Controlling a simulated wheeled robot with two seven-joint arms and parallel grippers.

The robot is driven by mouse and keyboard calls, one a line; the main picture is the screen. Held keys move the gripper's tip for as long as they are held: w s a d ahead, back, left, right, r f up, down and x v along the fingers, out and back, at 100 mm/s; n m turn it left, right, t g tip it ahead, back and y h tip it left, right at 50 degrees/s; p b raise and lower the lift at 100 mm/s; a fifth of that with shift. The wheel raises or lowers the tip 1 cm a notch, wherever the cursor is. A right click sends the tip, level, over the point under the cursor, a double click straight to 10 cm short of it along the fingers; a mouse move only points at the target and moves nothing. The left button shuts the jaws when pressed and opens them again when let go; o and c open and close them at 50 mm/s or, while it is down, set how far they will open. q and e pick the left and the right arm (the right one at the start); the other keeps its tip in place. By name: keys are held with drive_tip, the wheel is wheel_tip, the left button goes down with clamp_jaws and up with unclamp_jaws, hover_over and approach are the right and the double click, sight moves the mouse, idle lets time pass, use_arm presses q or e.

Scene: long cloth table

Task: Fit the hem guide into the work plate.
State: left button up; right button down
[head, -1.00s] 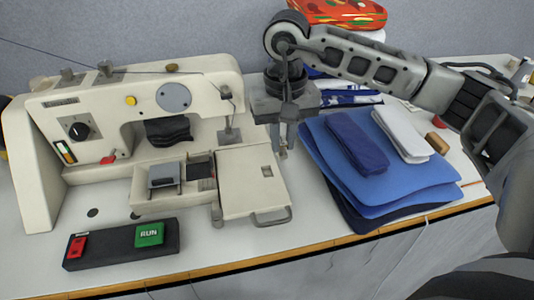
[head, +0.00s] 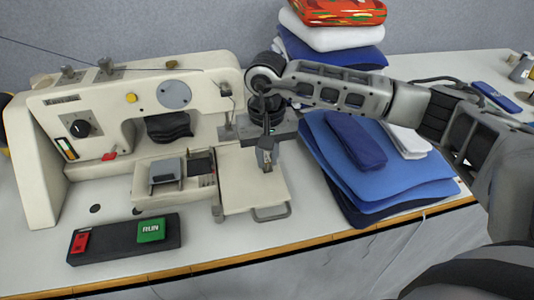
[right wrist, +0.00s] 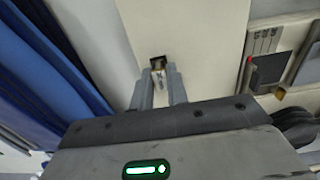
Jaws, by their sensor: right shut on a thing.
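The work plate (head: 240,185) is the cream flat plate beside the sewing machine's bed, with a wire handle at its front. It also shows in the right wrist view (right wrist: 195,35), where a small dark square slot (right wrist: 157,62) lies just beyond my fingertips. My right gripper (head: 266,158) points down over the plate's right part. In the right wrist view my right gripper (right wrist: 159,82) is shut on the small metallic hem guide (right wrist: 158,77), which sits close to the slot. The fingers hide much of the guide, and I cannot tell whether it touches the plate. My left gripper is not in view.
The sewing machine (head: 130,105) stands at the left, with an open compartment (head: 172,196) beside the plate. A black control box (head: 125,240) with a green RUN button lies in front. Blue folded cloths (head: 400,180) lie close to the plate's right.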

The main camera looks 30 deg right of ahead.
sight(267, 160)
drive_tip(key=c, duration=1.4)
unclamp_jaws()
wheel_tip(267, 160, up, 12)
drive_tip(key=shift+r+b, duration=0.15)
drive_tip(key=shift+b, duration=0.25)
